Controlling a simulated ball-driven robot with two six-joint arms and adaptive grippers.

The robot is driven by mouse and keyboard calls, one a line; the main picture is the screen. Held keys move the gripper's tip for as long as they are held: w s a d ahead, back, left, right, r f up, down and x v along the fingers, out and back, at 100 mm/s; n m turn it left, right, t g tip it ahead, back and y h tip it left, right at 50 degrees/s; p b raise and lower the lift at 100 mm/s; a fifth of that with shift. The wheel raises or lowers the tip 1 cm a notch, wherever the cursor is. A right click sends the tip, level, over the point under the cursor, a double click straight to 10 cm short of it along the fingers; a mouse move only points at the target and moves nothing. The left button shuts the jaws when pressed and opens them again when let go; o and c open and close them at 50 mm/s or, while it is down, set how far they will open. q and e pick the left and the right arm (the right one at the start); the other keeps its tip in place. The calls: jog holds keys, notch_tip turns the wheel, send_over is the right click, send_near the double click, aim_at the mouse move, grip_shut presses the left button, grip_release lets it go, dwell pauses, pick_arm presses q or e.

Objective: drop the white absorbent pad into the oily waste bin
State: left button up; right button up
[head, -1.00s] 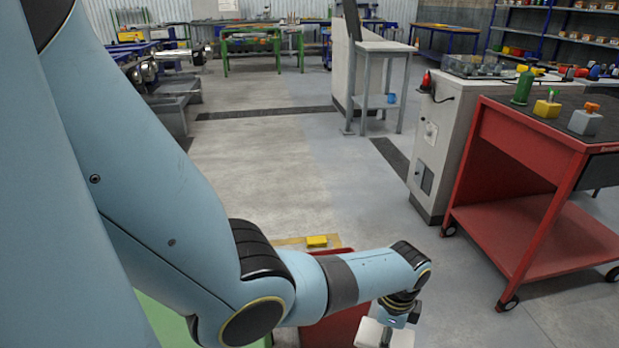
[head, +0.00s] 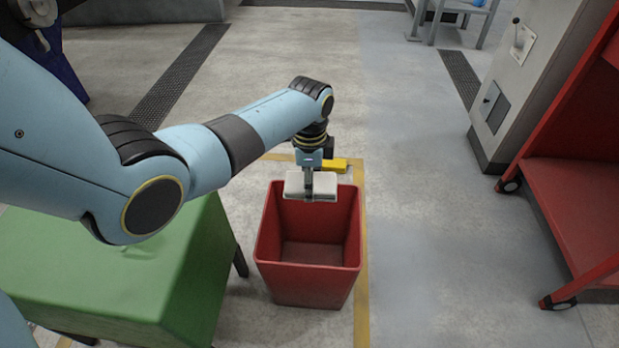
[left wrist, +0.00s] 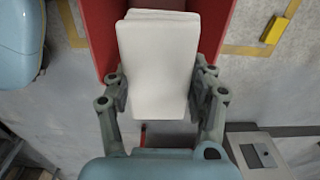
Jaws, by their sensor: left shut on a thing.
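The white absorbent pad (head: 312,186) is a folded white block held over the far part of the red bin's mouth. The red bin (head: 308,283) stands open on the floor, and its visible inside looks empty. I see no label on it. My left gripper (head: 309,178) points down and is shut on the pad. In the left wrist view the pad (left wrist: 158,60) sits between the two fingers (left wrist: 160,95), with the red bin wall (left wrist: 97,35) behind it. My right gripper is in neither current view.
A green-topped table (head: 120,275) stands left of the bin. A yellow object (head: 336,165) lies on the floor behind the bin, near yellow floor tape (head: 361,290). A red wheeled cart (head: 575,205) and a grey cabinet (head: 510,90) stand at right. Floor between is clear.

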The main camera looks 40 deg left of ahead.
notch_tip(320, 180, down, 4)
jog(key=w+b, duration=0.1)
jog(key=b, duration=0.5)
pick_arm(q)
notch_tip(320, 180, down, 12)
jog(key=w+b, duration=0.1)
jog(key=b, duration=0.4)
jog(key=shift+a+b, duration=0.3)
pick_arm(e)
jog(key=w+a+r, duration=0.3)
jog(key=w+r, duration=0.5)
jog(key=r, duration=0.3)
jog(key=shift+w+a+r+t, duration=0.15)
jog(key=shift+a+t, duration=0.05)
jog(key=shift+t, duration=0.2)
pick_arm(q)
jog(key=o, duration=1.3)
notch_tip(320, 180, up, 12)
jog(key=shift+f, duration=0.1)
